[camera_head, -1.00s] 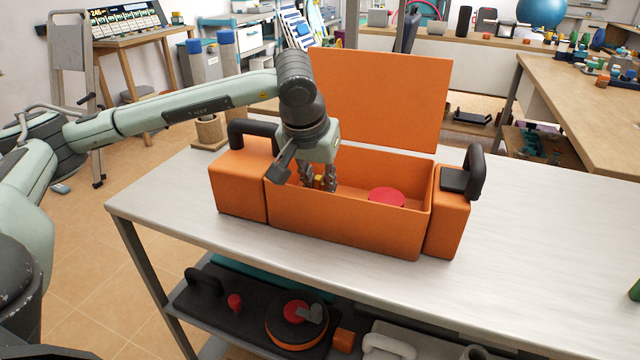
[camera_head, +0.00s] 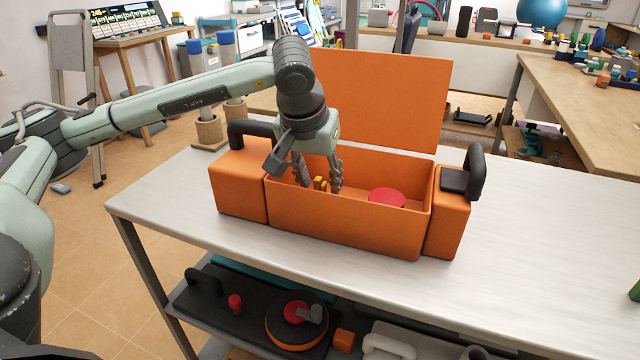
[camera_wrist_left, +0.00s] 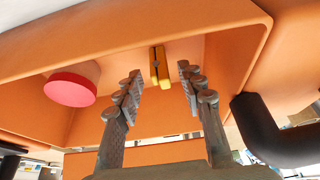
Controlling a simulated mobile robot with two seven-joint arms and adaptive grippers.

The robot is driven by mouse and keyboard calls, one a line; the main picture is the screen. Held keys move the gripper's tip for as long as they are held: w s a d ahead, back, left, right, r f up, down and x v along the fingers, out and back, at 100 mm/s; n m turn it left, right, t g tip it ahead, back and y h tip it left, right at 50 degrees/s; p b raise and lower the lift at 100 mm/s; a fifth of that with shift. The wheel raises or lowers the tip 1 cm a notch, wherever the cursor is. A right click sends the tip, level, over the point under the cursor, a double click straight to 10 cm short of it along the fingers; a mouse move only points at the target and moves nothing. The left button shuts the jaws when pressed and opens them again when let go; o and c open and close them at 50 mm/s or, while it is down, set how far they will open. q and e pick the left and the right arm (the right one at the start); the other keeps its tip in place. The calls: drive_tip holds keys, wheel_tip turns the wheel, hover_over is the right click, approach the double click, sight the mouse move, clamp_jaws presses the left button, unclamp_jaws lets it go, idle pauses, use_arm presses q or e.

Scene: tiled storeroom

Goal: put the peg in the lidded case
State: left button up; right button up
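The lidded case (camera_head: 345,230) is an orange box on the table, with its lid (camera_head: 395,100) raised at the back. The peg (camera_head: 320,184) is a small yellow piece inside the case, toward its left end; it also shows in the left wrist view (camera_wrist_left: 159,67). My left gripper (camera_head: 317,185) reaches down into the case from above. Its fingers are spread on either side of the peg, with gaps to it in the left wrist view (camera_wrist_left: 160,78). The peg's lower part is hidden by the front wall in the head view. My right gripper is not in view.
A red round piece (camera_head: 386,197) is in the case, right of the peg. Orange end blocks with black handles (camera_head: 476,172) flank the case. A lower shelf holds several items.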

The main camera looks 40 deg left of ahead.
use_arm(q)
drive_tip(key=v, duration=1)
drive_tip(key=shift+s, duration=0.15)
